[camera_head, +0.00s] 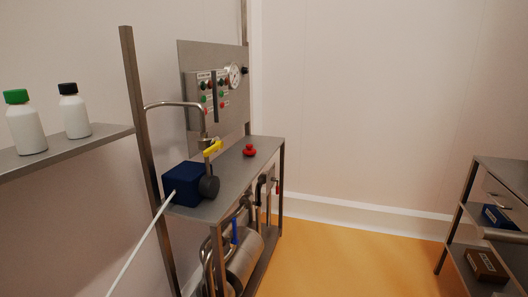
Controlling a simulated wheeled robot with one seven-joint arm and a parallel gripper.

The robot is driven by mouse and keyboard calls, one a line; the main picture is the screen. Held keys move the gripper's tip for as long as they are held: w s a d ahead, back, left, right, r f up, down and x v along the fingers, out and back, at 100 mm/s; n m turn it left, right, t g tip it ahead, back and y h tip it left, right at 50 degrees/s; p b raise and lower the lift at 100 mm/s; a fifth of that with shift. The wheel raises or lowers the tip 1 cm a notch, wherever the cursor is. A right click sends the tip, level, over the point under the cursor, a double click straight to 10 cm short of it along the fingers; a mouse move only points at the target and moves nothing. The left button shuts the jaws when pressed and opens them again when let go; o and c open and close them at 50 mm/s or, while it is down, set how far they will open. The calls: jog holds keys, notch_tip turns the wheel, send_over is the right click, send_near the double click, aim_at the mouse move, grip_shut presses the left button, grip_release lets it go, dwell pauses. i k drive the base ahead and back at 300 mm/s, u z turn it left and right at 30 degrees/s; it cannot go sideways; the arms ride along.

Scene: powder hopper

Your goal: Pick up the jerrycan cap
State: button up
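No part of my gripper shows in the head view. A small red knob-shaped piece (249,150) sits upright on the metal bench top (236,166), right of its middle; it may be the jerrycan cap, but I cannot tell for sure. A dark blue box-shaped body (182,183) stands at the bench's near left end. A dark grey round piece (209,186) is against its right side. I cannot tell whether the blue body is the jerrycan.
A yellow-handled valve and curved pipe (172,105) rise behind the blue body. A control panel (213,88) stands behind the bench. Two white bottles (26,130) stand on a left shelf (70,148). A rack (500,172) stands right. The orange floor (350,262) between is clear.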

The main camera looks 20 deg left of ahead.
aim_at(250, 151)
jog(key=u, duration=0.1)
jog(key=i, duration=2.25)
jog(key=u, duration=0.9)
jog(key=i, duration=1.1)
jog(key=u, duration=0.85)
jog(key=i, duration=0.5)
jog(key=u, duration=0.25)
